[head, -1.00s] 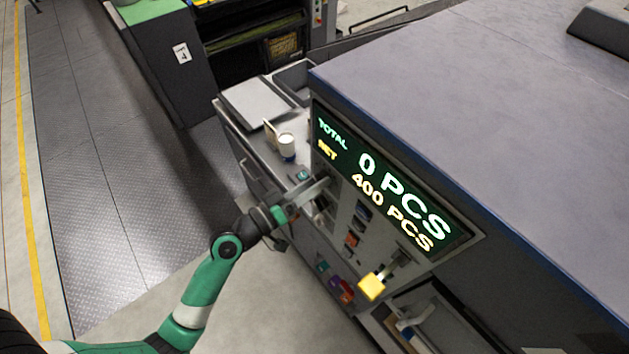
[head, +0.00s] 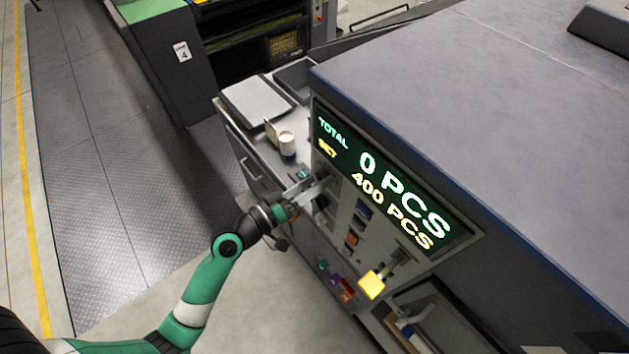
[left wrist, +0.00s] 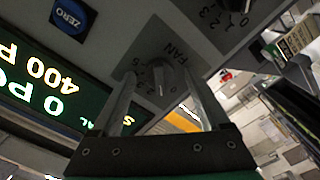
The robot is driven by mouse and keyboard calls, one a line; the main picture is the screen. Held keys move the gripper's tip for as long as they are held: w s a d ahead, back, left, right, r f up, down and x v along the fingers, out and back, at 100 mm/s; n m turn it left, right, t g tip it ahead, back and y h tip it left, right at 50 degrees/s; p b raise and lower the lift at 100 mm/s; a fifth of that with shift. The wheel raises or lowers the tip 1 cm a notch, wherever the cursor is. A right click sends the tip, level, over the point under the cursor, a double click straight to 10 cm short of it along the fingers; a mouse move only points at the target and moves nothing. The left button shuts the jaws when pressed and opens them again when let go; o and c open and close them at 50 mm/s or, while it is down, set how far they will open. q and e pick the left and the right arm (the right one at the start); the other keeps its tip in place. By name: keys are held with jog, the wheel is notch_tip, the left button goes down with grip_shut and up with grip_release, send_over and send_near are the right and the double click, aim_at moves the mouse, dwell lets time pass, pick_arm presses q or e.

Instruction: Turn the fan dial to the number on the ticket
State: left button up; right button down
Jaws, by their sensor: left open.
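The grey fan dial (left wrist: 158,80) sits on a dark plate marked FAN in the left wrist view, which sees the panel upside down. Some small numbers ring it; I cannot tell which one it points at. My left gripper (head: 314,188) is open at the panel's left end, below the display. Its two fingers are on either side of the dial in the left wrist view; contact cannot be told. In the head view the arm and fingers largely hide the dial. A small upright card (head: 271,133) stands by a white cup; I cannot read it or tell whether it is the ticket.
The lit display (head: 390,188) reads TOTAL 0 PCS and 400 PCS. Another numbered dial (left wrist: 232,8) and a blue ZERO button (left wrist: 72,16) are near the fan dial. The white cup (head: 287,143) stands on the side counter.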

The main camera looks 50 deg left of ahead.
pick_arm(q)
jog(key=s+b, duration=0.3)
jog(key=s, duration=0.8)
jog(key=shift+s+a, duration=0.3)
